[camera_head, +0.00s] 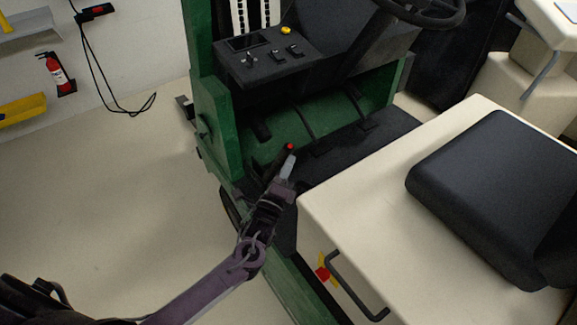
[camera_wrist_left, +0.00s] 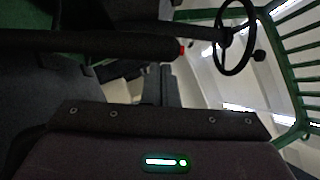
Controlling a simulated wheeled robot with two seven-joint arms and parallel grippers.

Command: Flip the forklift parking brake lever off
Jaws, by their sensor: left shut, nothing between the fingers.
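The parking brake lever (camera_head: 290,147) is a dark rod with a red tip, low in the green forklift's (camera_head: 210,115) footwell. In the left wrist view the lever (camera_wrist_left: 100,44) is a thick black bar running across the upper left, its red end near the middle. My left gripper (camera_head: 288,167) comes in from the lower left and is shut and empty. Its fingertips (camera_wrist_left: 162,72) are close beside the lever, just below the red tip in the head view. I cannot tell whether they touch. The lever's lower part is partly hidden by my gripper. My right gripper is not in view.
The cream body with a black seat (camera_head: 490,190) and a dark grab handle (camera_head: 355,288) stands close to the right of my left arm. The dashboard (camera_head: 262,55) and steering wheel (camera_head: 425,10) are above. Open floor (camera_head: 110,200) lies left.

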